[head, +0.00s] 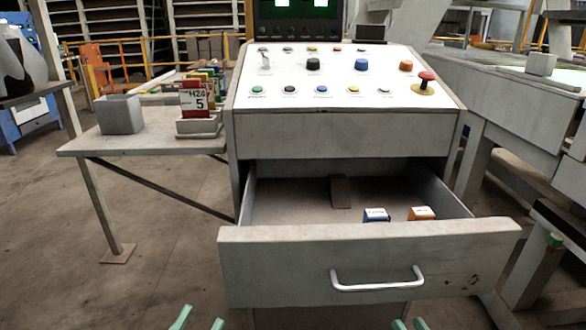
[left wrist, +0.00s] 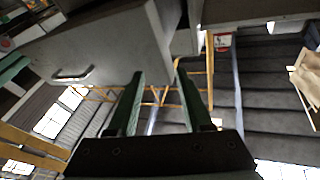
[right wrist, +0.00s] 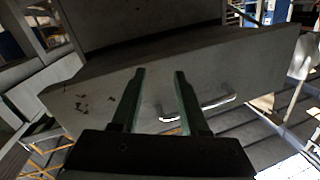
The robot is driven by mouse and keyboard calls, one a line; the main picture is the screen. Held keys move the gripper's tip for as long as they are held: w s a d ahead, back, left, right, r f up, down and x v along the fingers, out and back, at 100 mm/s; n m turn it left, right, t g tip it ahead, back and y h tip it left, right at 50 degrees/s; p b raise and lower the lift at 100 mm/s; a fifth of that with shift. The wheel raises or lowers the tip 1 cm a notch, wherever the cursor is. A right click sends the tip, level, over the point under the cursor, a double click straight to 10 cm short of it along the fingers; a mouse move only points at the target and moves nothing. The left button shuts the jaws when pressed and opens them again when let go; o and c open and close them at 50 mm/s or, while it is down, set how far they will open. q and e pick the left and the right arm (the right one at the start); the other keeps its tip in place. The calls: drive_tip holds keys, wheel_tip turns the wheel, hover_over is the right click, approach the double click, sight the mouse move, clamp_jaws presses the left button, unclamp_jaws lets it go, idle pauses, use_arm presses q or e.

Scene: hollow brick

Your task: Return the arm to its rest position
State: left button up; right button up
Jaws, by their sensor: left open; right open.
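My left gripper (head: 197,318) shows only its green fingertips at the bottom edge of the head view, below the open drawer's left end. In the left wrist view (left wrist: 159,74) its fingers are apart with nothing between them. My right gripper (head: 409,323) barely shows at the bottom edge, below the drawer front. In the right wrist view (right wrist: 160,72) its fingers are apart and empty, with the drawer front (right wrist: 240,75) behind them. The grey drawer (head: 280,265) is pulled out, with a metal handle (head: 378,284). Both arms' links are hidden in the head view.
Inside the drawer are a blue block (head: 376,215), an orange block (head: 422,213) and a dark brown piece (head: 340,191). The control panel (head: 335,80) is above. A side shelf (head: 150,143) carries a grey box (head: 120,114) and a card holder (head: 199,124). Floor at left is clear.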

drive_tip(key=s+a+r+n+t+y+p, duration=0.2)
drive_tip(key=a+r+n+p, duration=0.1)
drive_tip(key=a+r+n, duration=0.3)
use_arm(q)
drive_tip(key=s+a+f+n+g+y+p, duration=0.2)
drive_tip(key=s+f+g+p, duration=0.6)
drive_tip(key=p, duration=1.2)
drive_tip(key=f+n+g+y, duration=0.1)
drive_tip(key=n+g+y, duration=0.1)
drive_tip(key=shift+s+a+y+p, duration=0.3)
drive_tip(key=shift+s+a, duration=0.05)
drive_tip(key=shift+s, duration=0.05)
use_arm(e)
drive_tip(key=s+d+f+m+g+h, duration=0.2)
drive_tip(key=s+f+m+g+h, duration=0.1)
drive_tip(key=s+f+g, duration=0.6)
drive_tip(key=shift+s+d+f+m+g+h, duration=0.3)
drive_tip(key=shift+g+h, duration=0.2)
drive_tip(key=shift+h, duration=0.2)
